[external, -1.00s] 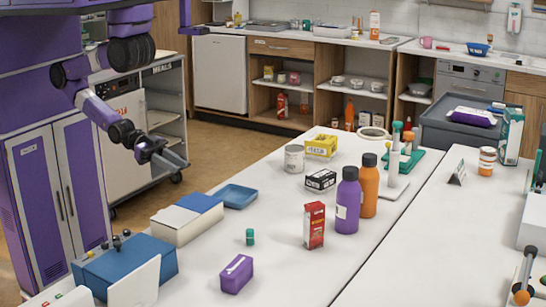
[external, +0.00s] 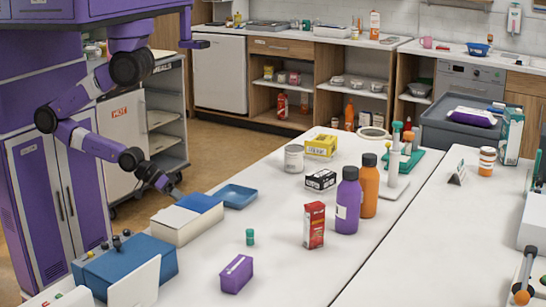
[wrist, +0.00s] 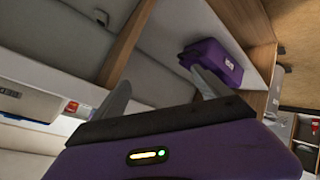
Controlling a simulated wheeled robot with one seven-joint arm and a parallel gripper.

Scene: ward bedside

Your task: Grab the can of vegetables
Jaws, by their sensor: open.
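A pale grey-white can (external: 294,158) stands upright at the back of the near table; its label is too small to read, so I cannot tell if it holds vegetables. A small orange-and-white container (external: 487,161) stands on the right-hand table; it could be a can or a jar. My gripper (external: 174,191) is open and empty, pointing down near the table's left edge, well to the left of the pale can. In the wrist view, its two fingers (wrist: 160,92) are spread with nothing between them. No can is clearly seen there.
A blue tray (external: 238,196) and a blue-and-white box (external: 187,220) lie near my gripper. A yellow box (external: 321,146), a black-and-white box (external: 320,180), and a purple bottle (external: 347,205) stand near the pale can. The wrist view shows a purple box (wrist: 212,60).

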